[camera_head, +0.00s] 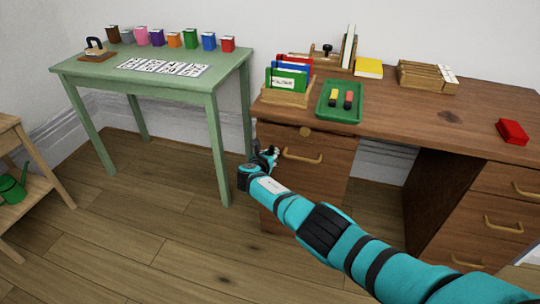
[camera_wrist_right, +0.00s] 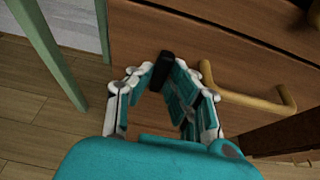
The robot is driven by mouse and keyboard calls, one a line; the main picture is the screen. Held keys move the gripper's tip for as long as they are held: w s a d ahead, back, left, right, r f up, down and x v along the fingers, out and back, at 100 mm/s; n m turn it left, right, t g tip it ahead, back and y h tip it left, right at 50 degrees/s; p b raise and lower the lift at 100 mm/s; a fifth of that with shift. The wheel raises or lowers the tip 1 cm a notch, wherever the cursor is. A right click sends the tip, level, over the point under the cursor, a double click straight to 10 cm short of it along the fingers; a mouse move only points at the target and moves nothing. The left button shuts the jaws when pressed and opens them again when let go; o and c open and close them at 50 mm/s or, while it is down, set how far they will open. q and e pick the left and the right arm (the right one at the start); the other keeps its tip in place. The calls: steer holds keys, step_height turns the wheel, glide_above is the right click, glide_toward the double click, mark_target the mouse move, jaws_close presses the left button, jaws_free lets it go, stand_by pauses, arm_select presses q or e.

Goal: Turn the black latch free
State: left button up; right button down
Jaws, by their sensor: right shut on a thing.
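The black latch (camera_wrist_right: 162,70) shows in the right wrist view as a short dark bar on the front of the wooden desk's left drawer. It stands tilted, between the tips of my right gripper. My right gripper (camera_wrist_right: 160,82) is shut on the latch. In the head view the right gripper (camera_head: 268,157) is at the left edge of the desk's drawer front and hides the latch there. A tan drawer handle (camera_wrist_right: 250,98) is just right of the gripper in the wrist view. My left gripper is not in view.
The wooden desk (camera_head: 420,120) bears a green tray (camera_head: 340,115), a card rack and a red box (camera_head: 512,132). The green table (camera_head: 215,82) stands close on the left, one leg near my right gripper. The floor in front is clear.

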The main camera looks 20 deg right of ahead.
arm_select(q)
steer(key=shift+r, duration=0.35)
arm_select(e)
steer(key=c, duration=1.3)
jaws_free()
steer(key=shift+s+a+r, duration=0.1)
steer(key=shift+s+a, duration=0.25)
steer(key=shift+a, duration=0.05)
steer(key=shift+v, duration=1.05)
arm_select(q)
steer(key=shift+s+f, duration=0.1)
arm_select(e)
glide_toward(271, 154)
steer(key=v, duration=0.3)
steer(key=shift+a+r, duration=0.2)
